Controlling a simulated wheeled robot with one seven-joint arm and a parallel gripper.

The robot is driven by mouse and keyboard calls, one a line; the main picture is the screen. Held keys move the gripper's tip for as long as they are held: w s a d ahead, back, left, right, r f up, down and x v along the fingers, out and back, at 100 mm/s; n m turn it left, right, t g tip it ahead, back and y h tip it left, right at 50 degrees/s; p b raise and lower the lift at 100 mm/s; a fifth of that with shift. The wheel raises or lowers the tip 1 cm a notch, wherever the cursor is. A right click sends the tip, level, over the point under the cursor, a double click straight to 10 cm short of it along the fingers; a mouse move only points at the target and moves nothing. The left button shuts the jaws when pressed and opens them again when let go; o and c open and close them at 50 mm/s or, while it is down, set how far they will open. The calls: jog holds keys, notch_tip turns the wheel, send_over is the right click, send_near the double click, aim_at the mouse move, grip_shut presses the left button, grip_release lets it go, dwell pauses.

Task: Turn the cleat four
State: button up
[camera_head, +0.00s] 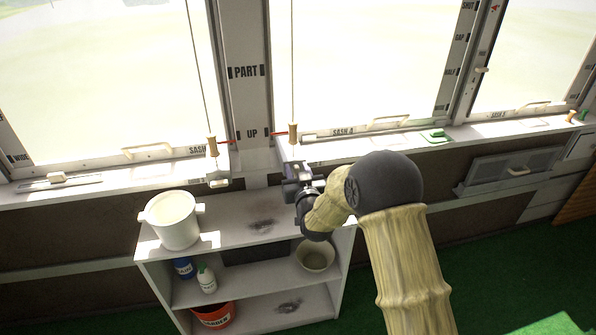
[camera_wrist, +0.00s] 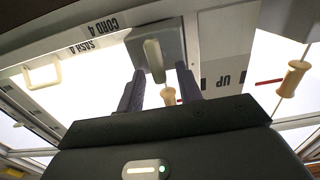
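Cleat four, a cream lever (camera_wrist: 153,60) on a grey plate (camera_wrist: 172,40), shows in the wrist view beside the upside-down CORD 4 label (camera_wrist: 100,32). My gripper (camera_wrist: 158,76) is open, its two dark fingers apart, one on each side of the lever's lower end as pictured. I cannot tell whether either finger touches it. The lever stands nearly upright in that picture, slightly tilted. In the head view my gripper (camera_head: 292,169) is just below the sill, under the wooden cord toggle (camera_head: 293,133), and hides the cleat.
A shelf unit (camera_head: 152,255) stands below, with a white bucket (camera_head: 174,222) on top and bottles and pots lower down. Another cleat (camera_head: 219,183) sits under the left sill. A second cord toggle (camera_head: 213,147) hangs left of the PART post (camera_head: 245,100).

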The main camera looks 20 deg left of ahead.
grip_shut()
jog(key=shift+d+f+m+b, duration=0.1)
jog(key=shift+d+m+b, duration=0.05)
jog(key=shift+m+b, duration=0.4)
jog(key=m+b, duration=0.4)
jog(key=m, duration=0.1)
jog(key=d+m+b, duration=0.1)
jog(key=m+b, duration=0.2)
jog(key=shift+w+f, duration=0.4)
jog(key=m+b, duration=0.1)
jog(key=m, duration=0.2)
jog(key=m+b, duration=0.2)
jog(key=m, duration=0.1)
jog(key=f+m+b, duration=0.1)
jog(key=m+b, duration=0.1)
jog(key=m, duration=0.1)
jog(key=shift+w+d+f, duration=0.1)
jog(key=shift+d, duration=0.15)
jog(key=shift+b, duration=0.3)
